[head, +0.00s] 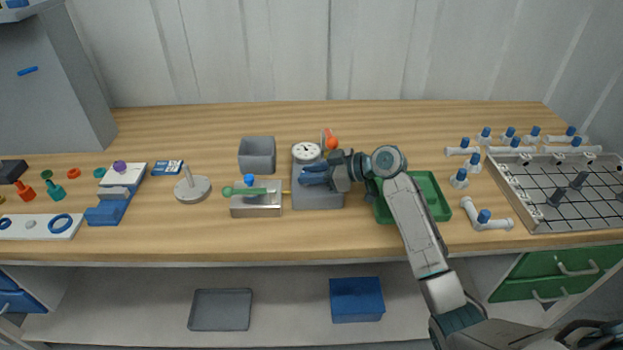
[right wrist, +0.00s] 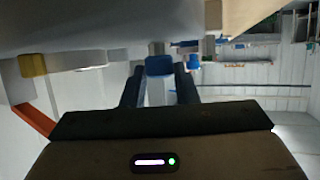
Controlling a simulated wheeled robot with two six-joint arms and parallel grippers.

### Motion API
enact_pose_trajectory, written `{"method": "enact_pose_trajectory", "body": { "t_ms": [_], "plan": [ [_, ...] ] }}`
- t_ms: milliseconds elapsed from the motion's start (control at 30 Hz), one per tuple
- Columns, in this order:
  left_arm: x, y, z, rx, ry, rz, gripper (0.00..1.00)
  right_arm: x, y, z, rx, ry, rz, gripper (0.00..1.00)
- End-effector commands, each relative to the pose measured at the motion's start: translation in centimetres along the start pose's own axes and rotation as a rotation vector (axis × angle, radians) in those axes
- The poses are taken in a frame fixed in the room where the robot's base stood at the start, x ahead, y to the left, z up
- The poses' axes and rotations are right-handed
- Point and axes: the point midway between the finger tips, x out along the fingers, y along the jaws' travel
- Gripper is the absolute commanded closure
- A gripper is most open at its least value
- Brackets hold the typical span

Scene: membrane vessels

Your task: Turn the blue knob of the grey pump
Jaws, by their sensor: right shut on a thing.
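The grey pump (head: 318,198) stands on the wooden bench near the middle, with a round white dial (head: 306,152) on its upper part. My right gripper (head: 308,176) reaches in from the right and is at the pump's front, below the dial. In the right wrist view the blue knob (right wrist: 160,65) sits between the two dark fingers of my right gripper (right wrist: 160,77), which is shut on it. In the head view the fingers and wrist hide most of the knob. My left gripper is in neither view.
A metal block with a green-handled part (head: 256,204) stands close left of the pump. A green tray (head: 433,188) lies under my right forearm. A grey bin (head: 257,154) and an orange-red item (head: 331,142) stand behind. White fittings and a wire rack (head: 530,212) are at right.

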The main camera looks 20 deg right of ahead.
Motion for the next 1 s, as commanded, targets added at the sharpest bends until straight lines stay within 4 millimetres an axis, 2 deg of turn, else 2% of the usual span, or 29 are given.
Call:
{"method": "enact_pose_trajectory", "body": {
  "t_ms": [367, 400, 500, 833, 1000],
  "plan": [
    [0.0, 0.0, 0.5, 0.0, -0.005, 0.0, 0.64, 0.0, 0.0, 0.0, -0.001, -0.001, -0.003, 0.96],
    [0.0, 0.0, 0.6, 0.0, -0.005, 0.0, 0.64, 0.0, 0.0, 0.0, -0.001, -0.001, -0.003, 0.67],
    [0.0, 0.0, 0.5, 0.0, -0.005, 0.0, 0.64, 0.0, 0.0, 0.0, -0.001, -0.001, -0.003, 0.51],
    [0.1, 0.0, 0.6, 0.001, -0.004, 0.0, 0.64, -0.3, 0.1, 0.1, -0.002, -0.001, -0.002, 0.51],
    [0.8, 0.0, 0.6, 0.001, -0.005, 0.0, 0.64, -2.1, 0.1, 0.3, -0.004, -0.003, 0.0, 0.51]
  ]
}}
